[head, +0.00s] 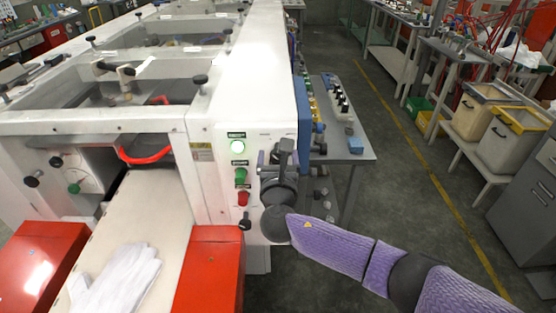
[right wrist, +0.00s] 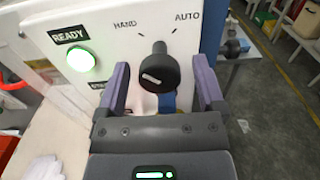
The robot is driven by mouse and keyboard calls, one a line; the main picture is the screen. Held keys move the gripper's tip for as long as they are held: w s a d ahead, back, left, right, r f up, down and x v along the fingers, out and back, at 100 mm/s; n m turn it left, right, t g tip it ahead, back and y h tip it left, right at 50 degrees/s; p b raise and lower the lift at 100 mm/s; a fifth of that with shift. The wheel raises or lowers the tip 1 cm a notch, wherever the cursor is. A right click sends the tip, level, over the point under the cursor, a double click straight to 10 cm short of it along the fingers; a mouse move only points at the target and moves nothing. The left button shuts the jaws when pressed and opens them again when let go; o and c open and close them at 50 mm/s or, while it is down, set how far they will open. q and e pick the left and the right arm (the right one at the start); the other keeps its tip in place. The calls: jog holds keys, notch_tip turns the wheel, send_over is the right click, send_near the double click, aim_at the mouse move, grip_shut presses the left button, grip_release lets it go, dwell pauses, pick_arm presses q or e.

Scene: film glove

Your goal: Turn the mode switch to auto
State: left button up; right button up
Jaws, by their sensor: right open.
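The mode switch (right wrist: 158,72) is a round black knob on a white panel, seen in the right wrist view. HAND (right wrist: 125,24) is printed at its upper left and AUTO (right wrist: 187,17) at its upper right. A short white mark on the knob's face slants toward the upper left, roughly the HAND side. My right gripper (right wrist: 161,66) is open, with one purple finger on each side of the knob and visible gaps. In the head view my right gripper (head: 275,160) is at the panel and hides the knob. My left gripper is not in view.
The panel (head: 221,145) has a lit green READY lamp (head: 238,147), a green button (head: 241,175) and a red button (head: 243,198) left of my gripper. A white glove (head: 118,282) lies on the bed between red boxes. A side table (head: 352,174) stands behind.

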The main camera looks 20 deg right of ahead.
jog(key=shift+w+d, duration=0.1)
jog(key=shift+w, duration=0.1)
jog(key=shift+c, duration=0.5)
jog(key=c, duration=0.7)
grip_shut()
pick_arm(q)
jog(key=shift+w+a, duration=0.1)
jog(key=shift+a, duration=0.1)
